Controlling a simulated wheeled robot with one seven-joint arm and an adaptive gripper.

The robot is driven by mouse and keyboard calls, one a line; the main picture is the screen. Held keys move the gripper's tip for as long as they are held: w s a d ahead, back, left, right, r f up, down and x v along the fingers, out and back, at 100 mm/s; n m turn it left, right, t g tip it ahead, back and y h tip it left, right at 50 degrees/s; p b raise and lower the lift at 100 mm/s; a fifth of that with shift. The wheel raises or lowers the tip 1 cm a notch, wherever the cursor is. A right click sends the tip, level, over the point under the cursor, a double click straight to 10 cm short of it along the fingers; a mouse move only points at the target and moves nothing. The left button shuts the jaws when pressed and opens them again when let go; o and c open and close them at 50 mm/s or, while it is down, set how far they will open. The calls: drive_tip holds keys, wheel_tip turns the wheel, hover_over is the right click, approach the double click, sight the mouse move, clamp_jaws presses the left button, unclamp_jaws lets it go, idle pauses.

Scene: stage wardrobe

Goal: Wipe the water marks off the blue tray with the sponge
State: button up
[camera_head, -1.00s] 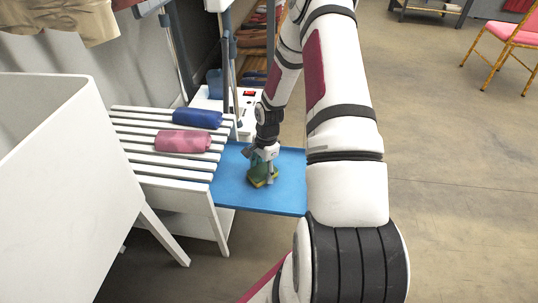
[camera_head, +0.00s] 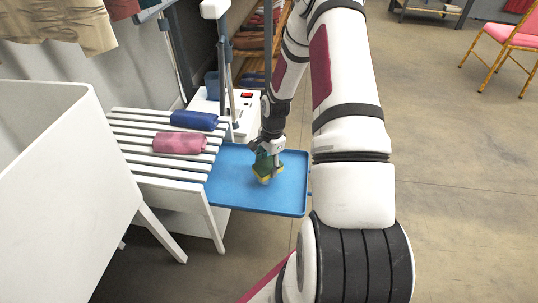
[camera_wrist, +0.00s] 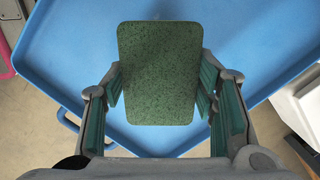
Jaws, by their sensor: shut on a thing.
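The blue tray (camera_head: 232,187) has a raised rim and sits beside the white slatted bench. It fills much of the wrist view (camera_wrist: 258,42). My gripper (camera_head: 267,153) is over the middle of the tray, pointing down, and is shut on the sponge (camera_head: 267,168). The sponge is green with a yellow layer and looks slightly tilted in the head view. In the wrist view its dark green face (camera_wrist: 160,75) lies between the two fingers. I cannot tell whether its underside touches the tray. A small pale patch shows just below the sponge; I make out no other clear water marks.
The slatted bench (camera_head: 150,168) left of the tray holds a rolled pink cloth (camera_head: 180,142) and a rolled blue cloth (camera_head: 194,120). A large white bin (camera_head: 60,190) stands in front left. A white unit with a red switch (camera_head: 246,96) and poles is behind the tray. Open floor lies right.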

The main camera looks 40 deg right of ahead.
drive_tip(key=shift+r+p, duration=1)
drive_tip(key=shift+r, duration=0.75)
